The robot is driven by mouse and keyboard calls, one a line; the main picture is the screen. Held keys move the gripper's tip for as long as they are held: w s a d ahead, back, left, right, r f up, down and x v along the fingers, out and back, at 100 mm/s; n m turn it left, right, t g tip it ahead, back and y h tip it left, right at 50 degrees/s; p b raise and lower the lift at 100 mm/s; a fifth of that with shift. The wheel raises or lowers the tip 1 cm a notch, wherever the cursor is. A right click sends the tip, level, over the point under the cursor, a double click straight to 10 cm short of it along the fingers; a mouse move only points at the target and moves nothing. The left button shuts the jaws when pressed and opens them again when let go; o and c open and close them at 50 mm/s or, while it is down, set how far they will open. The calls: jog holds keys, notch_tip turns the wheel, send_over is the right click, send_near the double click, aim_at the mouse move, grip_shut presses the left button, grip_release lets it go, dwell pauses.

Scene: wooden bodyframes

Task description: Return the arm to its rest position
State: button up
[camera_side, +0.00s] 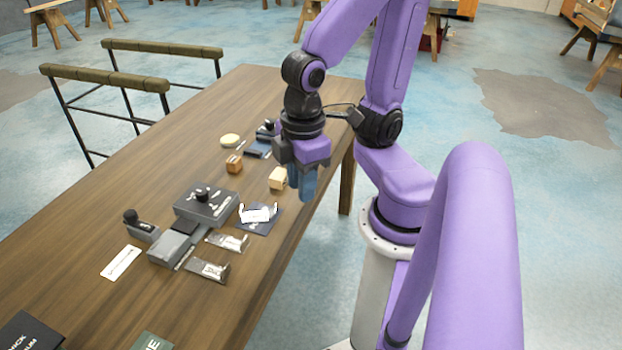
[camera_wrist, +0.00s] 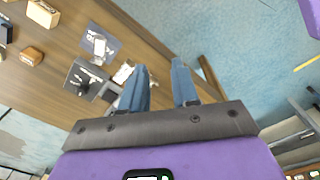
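My gripper (camera_side: 302,188), with blue fingers on a purple body, hangs pointing down by the table's right edge in the side view. In the wrist view its two fingers (camera_wrist: 160,76) stand apart with nothing between them, so it is open and empty. Table edge and blue floor show beyond the fingertips. My purple arm is bent at the elbow above its base. The wooden table (camera_side: 90,235) lies to the left of my base.
A light wooden block (camera_side: 278,178) is close left of my gripper. A brown block (camera_side: 234,163), a dark blue plate with a white bracket (camera_side: 258,214), and a grey fixture (camera_side: 205,202) lie on the table. Two metal brackets are nearby.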

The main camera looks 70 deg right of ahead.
jog(key=shift+s+r+n, duration=0.25)
jog(key=shift+s+n, duration=0.65)
jog(key=shift+n, duration=0.2)
dwell(0.6)
